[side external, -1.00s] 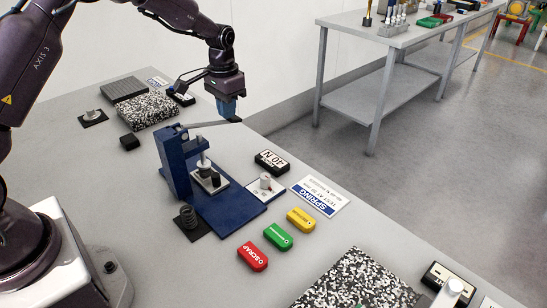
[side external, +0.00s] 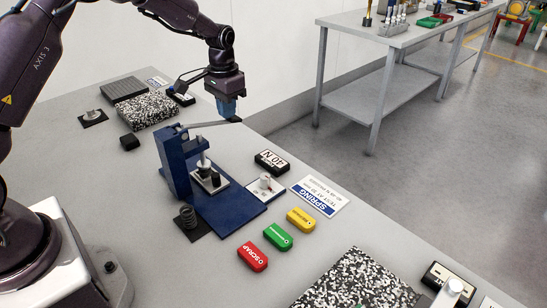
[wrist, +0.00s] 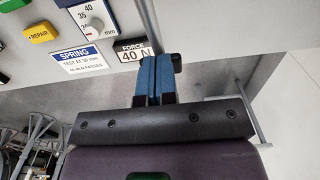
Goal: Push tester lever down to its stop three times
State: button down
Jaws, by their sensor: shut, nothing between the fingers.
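The blue spring tester (side external: 172,165) stands on the bench. Its grey lever (side external: 205,125) sticks out from the top of the post to the right, close to level. The lever's dark end (side external: 235,119) is just at my fingertips. My gripper (side external: 228,113) points down with its blue fingers shut together and nothing between them. In the wrist view the fingers (wrist: 155,68) sit beside the lever bar (wrist: 147,22) and its black end knob (wrist: 178,62). I cannot tell if they touch the lever. A plunger (side external: 204,161) stands above the tester's base.
The 40 N display (side external: 272,162), a dial (side external: 265,184) and red (side external: 252,256), green (side external: 278,235) and yellow (side external: 301,219) blocks lie to the right. Speckled mats (side external: 150,110) lie at both ends.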

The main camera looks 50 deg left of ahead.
notch_tip(320, 180, up, 14)
dwell(1.3)
jog(key=shift+w+f, duration=0.1)
jog(key=s+d+r+t, duration=0.2)
jog(key=s+d, duration=0.2)
jog(key=s, duration=0.5)
jog(key=s+d+r+t, duration=0.1)
jog(key=s+d, duration=0.3)
jog(key=s, duration=0.5)
jog(key=s+d+r+t, duration=0.2)
jog(key=s+d, duration=0.2)
jog(key=s, duration=0.6)
jog(key=shift+r+t, duration=0.3)
